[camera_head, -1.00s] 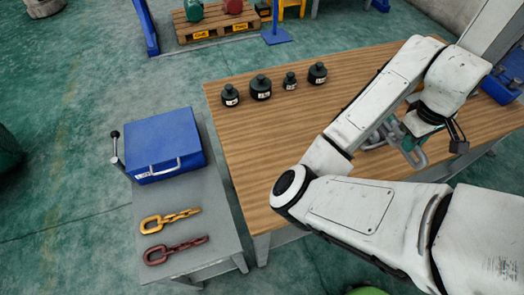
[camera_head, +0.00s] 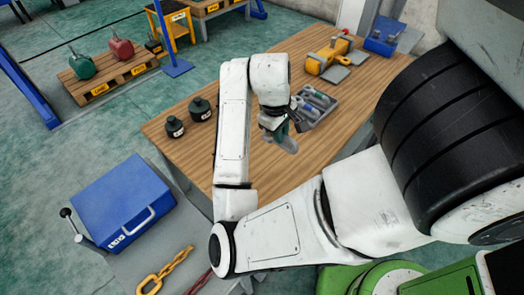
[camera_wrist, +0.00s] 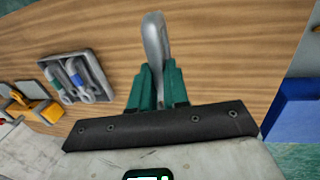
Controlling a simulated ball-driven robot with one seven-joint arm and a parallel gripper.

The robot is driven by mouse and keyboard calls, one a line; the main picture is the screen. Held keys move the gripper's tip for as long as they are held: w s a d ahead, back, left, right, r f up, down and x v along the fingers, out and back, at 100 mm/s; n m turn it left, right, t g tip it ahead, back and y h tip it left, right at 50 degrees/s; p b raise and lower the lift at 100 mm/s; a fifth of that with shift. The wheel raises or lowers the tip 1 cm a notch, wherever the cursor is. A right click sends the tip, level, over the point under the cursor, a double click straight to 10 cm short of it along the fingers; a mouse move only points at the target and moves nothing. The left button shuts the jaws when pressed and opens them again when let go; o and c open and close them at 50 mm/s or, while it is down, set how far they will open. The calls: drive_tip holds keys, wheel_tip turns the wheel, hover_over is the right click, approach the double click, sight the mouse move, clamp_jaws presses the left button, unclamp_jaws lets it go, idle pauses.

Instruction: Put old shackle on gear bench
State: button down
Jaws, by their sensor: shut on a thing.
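My gripper (camera_head: 287,140) is above the wooden-topped bench (camera_head: 165,133). In the wrist view its green fingers (camera_wrist: 158,85) are shut on a grey metal shackle (camera_wrist: 155,42), which sticks out past the fingertips. A grey bench (camera_head: 128,262) stands at the lower left. I cannot tell which bench is the gear bench.
The grey bench carries a blue case (camera_head: 122,203), a yellow chain (camera_head: 165,268) and a partly hidden red chain (camera_head: 199,284). Black weights (camera_head: 200,110) stand on the wooden bench left of my arm. A yellow device (camera_head: 327,57) and a blue item (camera_head: 382,40) are at its far end.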

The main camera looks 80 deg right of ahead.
drive_tip(key=w+f, duration=0.3)
drive_tip(key=f, duration=0.2)
drive_tip(key=shift+w+d, duration=0.2)
drive_tip(key=shift+w, duration=0.2)
drive_tip(key=f, duration=0.3)
drive_tip(key=shift+w, duration=0.35)
drive_tip(key=shift+d+f, duration=0.1)
drive_tip(key=shift+f, duration=0.3)
drive_tip(key=shift+f, duration=0.1)
drive_tip(key=c, duration=1.1)
unclamp_jaws()
wheel_tip(320, 180, up, 12)
drive_tip(key=w+a+p, duration=0.1)
drive_tip(key=a, duration=0.1)
drive_tip(key=shift+w, duration=0.15)
